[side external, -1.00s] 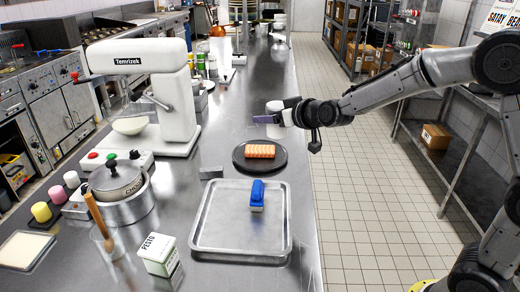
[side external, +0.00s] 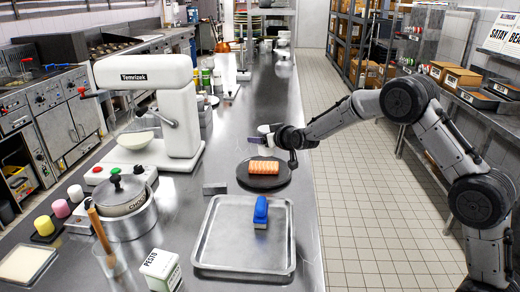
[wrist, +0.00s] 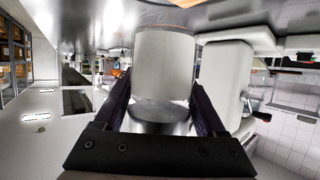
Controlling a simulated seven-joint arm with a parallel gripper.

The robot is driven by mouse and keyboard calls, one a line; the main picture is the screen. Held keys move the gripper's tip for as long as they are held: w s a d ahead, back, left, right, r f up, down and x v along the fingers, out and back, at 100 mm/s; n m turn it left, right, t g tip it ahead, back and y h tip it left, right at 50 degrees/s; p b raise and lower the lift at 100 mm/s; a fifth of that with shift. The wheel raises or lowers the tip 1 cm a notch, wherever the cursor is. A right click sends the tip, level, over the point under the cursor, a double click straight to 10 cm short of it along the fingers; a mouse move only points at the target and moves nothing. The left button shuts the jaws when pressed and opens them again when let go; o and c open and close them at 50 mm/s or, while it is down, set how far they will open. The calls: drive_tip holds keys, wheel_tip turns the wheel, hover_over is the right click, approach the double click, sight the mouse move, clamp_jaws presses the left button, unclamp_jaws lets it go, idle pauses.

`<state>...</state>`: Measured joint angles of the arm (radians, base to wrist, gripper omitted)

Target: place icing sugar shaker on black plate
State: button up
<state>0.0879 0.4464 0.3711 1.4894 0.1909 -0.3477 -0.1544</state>
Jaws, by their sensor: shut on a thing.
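The icing sugar shaker is a pale cylinder with a shiny metal end, seen large between my fingers in the wrist view (wrist: 164,65). My gripper (side external: 270,135) is shut on it. In the side view the shaker (side external: 264,146) is small and partly hidden by the gripper, just behind the far edge of the black plate. The round black plate (side external: 243,180) lies on the steel counter. An orange, white-striped block of food (side external: 264,167) sits on the plate. Whether the shaker touches anything below it cannot be told.
A metal tray (side external: 210,245) holding a blue-handled brush (side external: 261,211) is in front of the plate. A small grey block (side external: 215,188) lies left of the plate. A white stand mixer (side external: 160,100) and a lidded pot (side external: 122,195) stand further left. The counter behind the gripper is mostly clear.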

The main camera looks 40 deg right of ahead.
sight(260, 149)
drive_tip(key=shift+w+d+f, duration=0.1)
drive_tip(key=shift+w+f, duration=0.6)
drive_tip(key=shift+f, duration=1.6)
drive_tip(key=shift+f, duration=0.1)
drive_tip(key=o, duration=1.5)
drive_tip(key=shift+f, duration=0.1)
drive_tip(key=shift+s+r, duration=0.1)
drive_tip(key=shift+r, duration=0.15)
drive_tip(key=v, duration=1.1)
drive_tip(key=shift+s+r, duration=0.1)
drive_tip(key=shift+s, duration=0.3)
